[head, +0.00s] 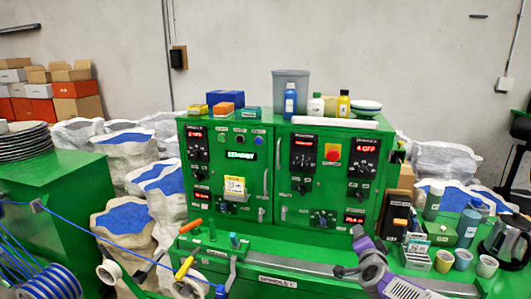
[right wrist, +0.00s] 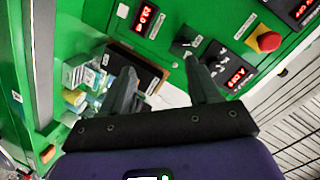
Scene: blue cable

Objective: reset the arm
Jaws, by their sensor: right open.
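My right gripper (head: 347,251) is at the bottom right of the head view, in front of the green machine (head: 293,215). In the right wrist view its two dark fingers (right wrist: 163,85) are spread apart with nothing between them. They point toward the machine's panel of dials and red displays. The blue cable (head: 125,240) runs in the head view from the left edge down to the front of the machine, and a blue coil (head: 48,282) lies at the bottom left. My left gripper is in neither view.
Small boxes and cups (head: 444,260) crowd the ledge right of my right gripper. A kettle (head: 507,240) stands at the far right. Orange- and yellow-handled tools (head: 190,227) are at the machine's front left. White sacks (head: 125,215) stand behind the left green cabinet (head: 45,195).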

